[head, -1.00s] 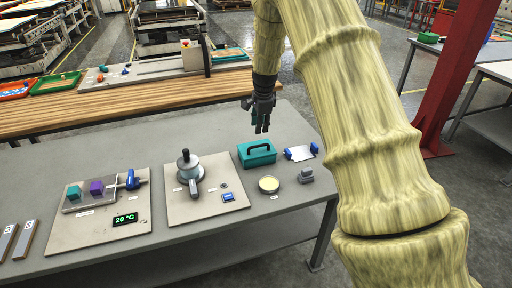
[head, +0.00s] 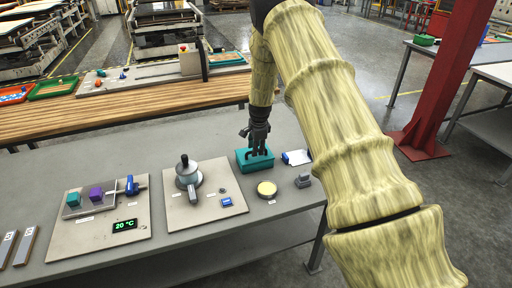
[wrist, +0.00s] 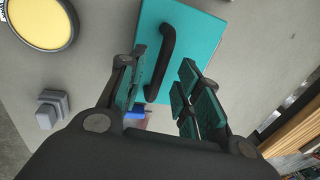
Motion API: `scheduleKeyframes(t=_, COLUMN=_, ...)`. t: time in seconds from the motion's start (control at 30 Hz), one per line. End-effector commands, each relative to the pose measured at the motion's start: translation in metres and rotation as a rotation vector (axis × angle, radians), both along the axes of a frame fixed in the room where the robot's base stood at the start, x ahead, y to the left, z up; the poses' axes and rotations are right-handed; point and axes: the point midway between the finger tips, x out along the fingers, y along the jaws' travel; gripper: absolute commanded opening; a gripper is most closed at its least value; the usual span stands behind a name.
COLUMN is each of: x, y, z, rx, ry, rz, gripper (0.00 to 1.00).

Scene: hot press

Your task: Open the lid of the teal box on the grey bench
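The teal box (head: 245,167) stands near the right part of the grey bench (head: 300,212), and its lid looks shut. In the wrist view the teal lid (wrist: 205,45) fills the upper middle, with a black arched handle (wrist: 162,60) on top. My gripper (head: 258,154) points down over the box and hides most of the handle in the head view. In the wrist view my gripper (wrist: 163,88) is open, with the near end of the handle showing in the gap between its teal finger pads. Whether the fingertips reach down beside the handle is unclear.
A round yellow-topped dish (head: 266,189) and a grey block (head: 303,180) sit in front of the box. A white and blue item (head: 297,157) lies to its right. A plate with a grey lever device (head: 187,172) is left. The bench behind is clear.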

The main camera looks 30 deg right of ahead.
Motion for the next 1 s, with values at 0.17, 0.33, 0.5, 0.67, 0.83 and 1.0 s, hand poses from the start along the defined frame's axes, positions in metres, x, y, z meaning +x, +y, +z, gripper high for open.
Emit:
scheduleKeyframes(t=0.17, x=0.0010, y=-0.0007, z=-0.0067, rx=0.000, ry=0.000, rz=-0.001, gripper=0.34)
scheduleKeyframes(t=0.33, x=0.0013, y=-0.0006, z=-0.0080, rx=0.000, ry=-0.001, rz=-0.001, gripper=0.34)
scheduleKeyframes(t=0.5, x=0.0013, y=-0.0005, z=-0.0079, rx=0.000, ry=-0.001, rz=-0.001, gripper=0.24)
scheduleKeyframes(t=0.67, x=0.0013, y=-0.0004, z=-0.0077, rx=0.000, ry=-0.001, rz=0.000, gripper=0.00)
scheduleKeyframes(t=0.83, x=0.0013, y=-0.0004, z=-0.0077, rx=0.000, ry=0.000, rz=-0.001, gripper=0.00)
scheduleKeyframes(t=1.0, x=0.0000, y=-0.0031, z=-0.0065, rx=0.002, ry=0.009, rz=-0.003, gripper=0.00)
